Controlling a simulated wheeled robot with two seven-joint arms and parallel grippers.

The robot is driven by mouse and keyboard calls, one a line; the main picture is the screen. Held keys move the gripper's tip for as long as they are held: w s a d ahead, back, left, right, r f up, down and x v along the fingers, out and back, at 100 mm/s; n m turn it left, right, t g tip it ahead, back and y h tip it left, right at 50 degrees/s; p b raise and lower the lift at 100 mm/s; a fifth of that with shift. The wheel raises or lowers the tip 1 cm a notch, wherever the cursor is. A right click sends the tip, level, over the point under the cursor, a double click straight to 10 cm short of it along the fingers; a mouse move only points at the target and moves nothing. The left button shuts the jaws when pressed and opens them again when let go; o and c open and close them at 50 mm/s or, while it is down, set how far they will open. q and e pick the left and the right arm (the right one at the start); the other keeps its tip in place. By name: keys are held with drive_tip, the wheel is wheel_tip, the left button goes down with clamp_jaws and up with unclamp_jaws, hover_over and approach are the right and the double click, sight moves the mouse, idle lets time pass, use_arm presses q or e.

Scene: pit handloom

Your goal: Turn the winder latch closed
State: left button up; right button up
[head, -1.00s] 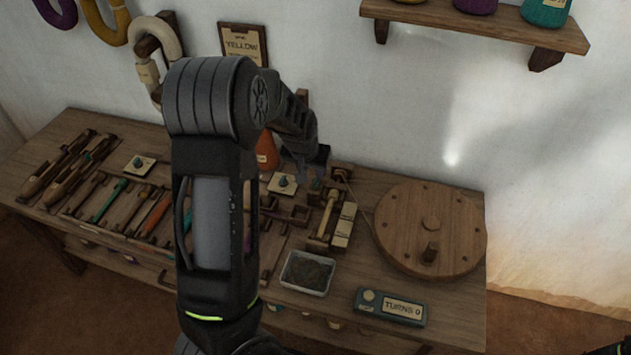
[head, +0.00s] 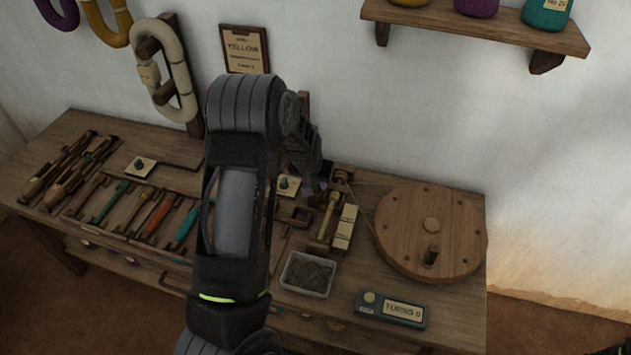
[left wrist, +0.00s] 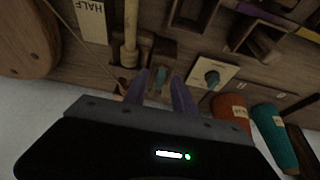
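The winder's large round wooden wheel (head: 397,226) stands at the right of the bench, and part of it shows in the left wrist view (left wrist: 22,38). Left of it is a pale wooden spindle (head: 328,215), also in the left wrist view (left wrist: 130,40). A small teal piece (left wrist: 161,74), apparently the winder latch, sits beside the spindle end. My left gripper (left wrist: 160,80) is open, its two fingers either side of the teal piece in that view; contact cannot be told. In the head view my left gripper (head: 316,183) is above this spot and hides the piece. My right gripper is not visible.
A cream plate with a teal knob (left wrist: 211,76) is close beside the fingers. A grey tray (head: 307,274), a turns counter (head: 391,309) and a cream HALF block (head: 345,227) lie around the winder.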

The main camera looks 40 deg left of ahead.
use_arm(q)
clamp_jaws()
idle(0.4)
